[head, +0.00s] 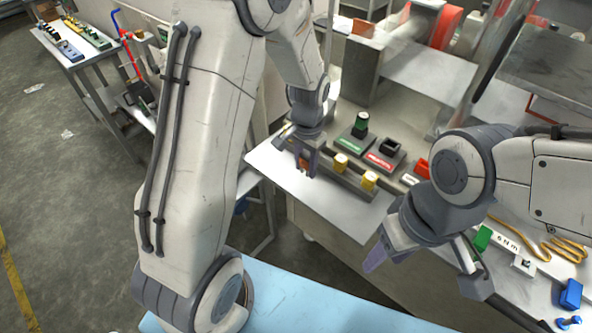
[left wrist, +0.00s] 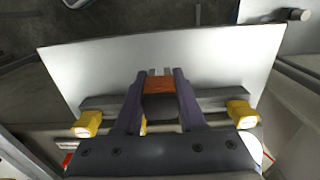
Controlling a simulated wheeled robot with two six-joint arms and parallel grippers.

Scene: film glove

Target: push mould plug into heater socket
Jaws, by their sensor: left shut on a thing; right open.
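My left gripper (head: 305,166) is shut on an orange plug (head: 303,163) at the left end of a long grey bar (head: 354,184). In the left wrist view the plug (left wrist: 158,85) shows between the purple fingers (left wrist: 157,98), with pale metal prongs at its far end. Two yellow pieces (head: 340,162) (head: 369,181) stand along the bar. I cannot tell which part is the heater socket, nor whether the plug touches the bar. My right gripper (head: 378,256) is open and empty, over the front of the bench.
Behind the bar are a green-labelled block (head: 350,143) with a green-topped knob, a red-labelled block (head: 380,161) with a black top, and a red piece (head: 422,168). A yellow cable (head: 565,248) and blue parts (head: 570,294) lie at right. The pale bench top (head: 275,163) is bare at left.

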